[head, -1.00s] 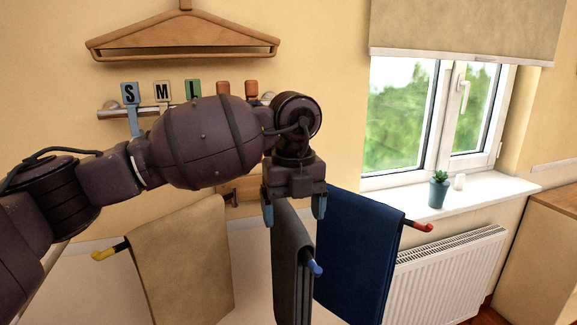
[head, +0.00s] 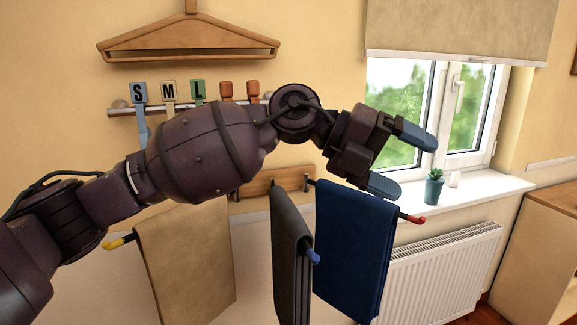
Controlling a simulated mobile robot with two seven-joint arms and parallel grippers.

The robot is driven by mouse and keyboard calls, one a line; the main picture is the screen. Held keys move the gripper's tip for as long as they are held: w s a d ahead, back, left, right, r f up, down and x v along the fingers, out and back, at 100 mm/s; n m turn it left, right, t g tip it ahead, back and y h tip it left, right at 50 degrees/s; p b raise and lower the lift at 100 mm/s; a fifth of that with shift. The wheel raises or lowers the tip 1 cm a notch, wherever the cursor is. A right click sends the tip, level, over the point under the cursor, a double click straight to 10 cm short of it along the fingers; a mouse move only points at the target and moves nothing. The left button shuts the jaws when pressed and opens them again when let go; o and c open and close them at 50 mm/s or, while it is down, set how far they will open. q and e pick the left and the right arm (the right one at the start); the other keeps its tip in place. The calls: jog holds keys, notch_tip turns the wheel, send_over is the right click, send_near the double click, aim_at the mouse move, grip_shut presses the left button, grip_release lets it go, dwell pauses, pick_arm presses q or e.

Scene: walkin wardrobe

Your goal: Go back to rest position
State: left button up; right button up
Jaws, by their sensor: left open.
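My left gripper (head: 408,161) is open and empty in the head view. Its two blue-grey fingers point to the right, in front of the window, above the red tip of a peg. My left arm comes in from the left and crosses in front of the wall rack. Below it hang a tan cloth (head: 188,262) on a yellow-tipped peg, a dark grey cloth (head: 290,255) on a blue-tipped peg and a navy cloth (head: 352,248) on a red-tipped peg. The left gripper is apart from the cloths. My right gripper is not in view.
A wooden hanger (head: 188,42) hangs on the wall, above a rail with size tags (head: 139,93). A potted plant (head: 433,188) stands on the windowsill, above a white radiator (head: 435,275). A wooden cabinet (head: 540,250) stands at the right edge.

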pick_arm(q)
jog(key=w+a+f+n+t+h, duration=0.1)
jog(key=w+a+n+t+h, duration=0.8)
jog(key=n+t, duration=0.45)
jog(key=w+a+f+n+t+y, duration=0.1)
jog(key=a+f+n+t+y, duration=0.3)
jog(key=a+f+n+y, duration=0.55)
jog(key=a+f+n+t+y, duration=0.5)
jog(key=a+f+n, duration=0.3)
jog(key=f, duration=0.5)
jog(key=s+a+f+n+g+y, duration=0.2)
jog(key=s+a+f+n+y, duration=0.25)
jog(key=f, duration=0.45)
jog(key=s+a+f+n+g+y, duration=0.1)
jog(key=s+a+f+n+g, duration=0.15)
jog(key=s+a+f, duration=0.6)
jog(key=s+a+f+n+g+y, duration=0.2)
jog(key=s+a+f+n+g, duration=0.1)
jog(key=s+f, duration=1.1)
jog(key=s, duration=0.3)
jog(key=shift+a+f, duration=0.15)
jog(key=shift+a, duration=0.15)
jog(key=shift+w, duration=0.1)
